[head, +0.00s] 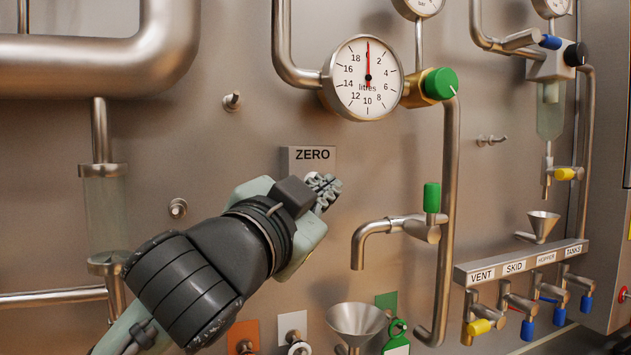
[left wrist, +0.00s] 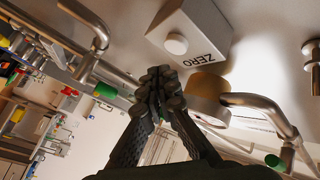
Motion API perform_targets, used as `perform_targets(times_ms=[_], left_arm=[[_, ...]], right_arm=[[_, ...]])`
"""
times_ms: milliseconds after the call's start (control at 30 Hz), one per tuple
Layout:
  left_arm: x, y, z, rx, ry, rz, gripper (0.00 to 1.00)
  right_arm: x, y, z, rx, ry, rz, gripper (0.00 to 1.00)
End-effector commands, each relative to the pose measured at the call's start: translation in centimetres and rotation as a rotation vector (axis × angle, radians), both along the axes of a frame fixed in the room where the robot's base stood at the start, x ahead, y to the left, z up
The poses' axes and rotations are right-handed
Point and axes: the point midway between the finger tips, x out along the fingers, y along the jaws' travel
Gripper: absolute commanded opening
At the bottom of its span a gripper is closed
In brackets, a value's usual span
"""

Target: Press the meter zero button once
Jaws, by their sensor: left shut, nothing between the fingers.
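The meter zero button is a pale round button (left wrist: 176,44) on a grey box marked ZERO (head: 314,156), which also shows in the left wrist view (left wrist: 194,28). In the head view my left gripper (head: 326,190) covers most of the button. My left gripper is shut and empty, and in the left wrist view its fingertips (left wrist: 160,85) appear just below the button, with a visible gap in the picture. The round litres meter (head: 367,90) is above the box, its red needle pointing at 0. My right gripper is not in view.
A green-knobbed valve (head: 439,84) is beside the meter. A tap with a green handle (head: 431,198) sticks out to the right, above a funnel (head: 356,320). A labelled valve rack (head: 520,262) is at lower right. The panel left of the ZERO box has small studs (head: 178,208).

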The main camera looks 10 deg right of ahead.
Motion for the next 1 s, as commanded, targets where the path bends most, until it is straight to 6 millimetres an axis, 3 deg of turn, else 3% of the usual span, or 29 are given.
perform_targets(times_ms=[367,1000], left_arm=[[-3.4,-0.7,0.1,-0.001,0.0,-0.002,0.0],[-3.6,-0.7,0.0,-0.001,0.0,-0.001,0.0]], right_arm=[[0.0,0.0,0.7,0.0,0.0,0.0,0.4],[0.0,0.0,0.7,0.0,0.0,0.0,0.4]])
